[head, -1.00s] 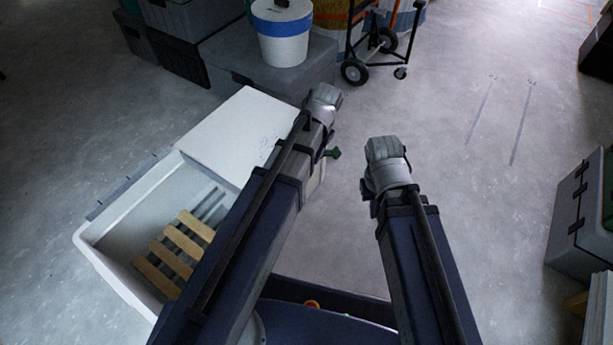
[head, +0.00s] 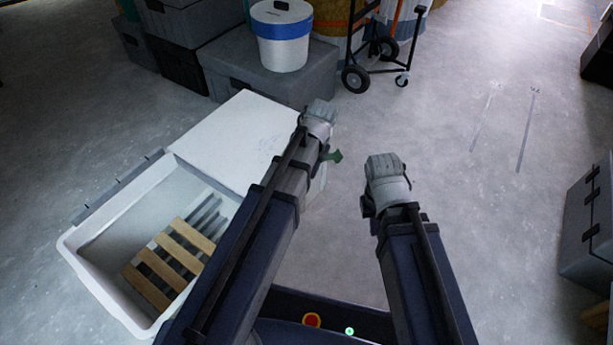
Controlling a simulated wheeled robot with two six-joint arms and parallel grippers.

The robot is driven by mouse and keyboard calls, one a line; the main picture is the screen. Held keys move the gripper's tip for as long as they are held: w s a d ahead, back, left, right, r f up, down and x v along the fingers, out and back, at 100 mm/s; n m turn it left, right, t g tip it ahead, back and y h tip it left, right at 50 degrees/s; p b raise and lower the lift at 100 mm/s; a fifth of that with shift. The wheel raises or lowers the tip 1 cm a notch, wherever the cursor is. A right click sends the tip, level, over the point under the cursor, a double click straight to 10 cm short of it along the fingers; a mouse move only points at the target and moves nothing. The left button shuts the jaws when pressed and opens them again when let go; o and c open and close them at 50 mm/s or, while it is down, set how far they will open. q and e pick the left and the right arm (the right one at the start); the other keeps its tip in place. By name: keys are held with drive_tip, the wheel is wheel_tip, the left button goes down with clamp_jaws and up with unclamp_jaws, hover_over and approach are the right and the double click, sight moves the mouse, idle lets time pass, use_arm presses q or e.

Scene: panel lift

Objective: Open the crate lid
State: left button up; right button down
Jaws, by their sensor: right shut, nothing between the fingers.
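The white crate (head: 96,284) stands on the floor at the left in the head view. Its left part is open, with wooden slats (head: 170,262) inside. A flat white panel (head: 235,135) covers its far right part. A grey strip (head: 118,190) runs along its left outer edge; I cannot tell whether it belongs to the lid. My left gripper (head: 320,116) is by the panel's right edge, partly hidden by its own wrist, so its jaws are unclear. My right gripper (head: 384,168) is shut and empty, over bare floor right of the crate.
A grey case (head: 235,80) with a white-and-blue bucket (head: 283,45) stands behind the crate. A hand truck (head: 375,60) is at the back centre. Grey boxes (head: 588,225) stand at the right edge. The floor between is clear.

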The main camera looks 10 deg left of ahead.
use_arm(q)
drive_tip(key=shift+a+f+b, duration=0.1)
drive_tip(key=shift+f+b, duration=0.2)
drive_tip(key=shift+f, duration=0.3)
clamp_jaws()
drive_tip(key=shift+r, duration=0.1)
idle(1.0)
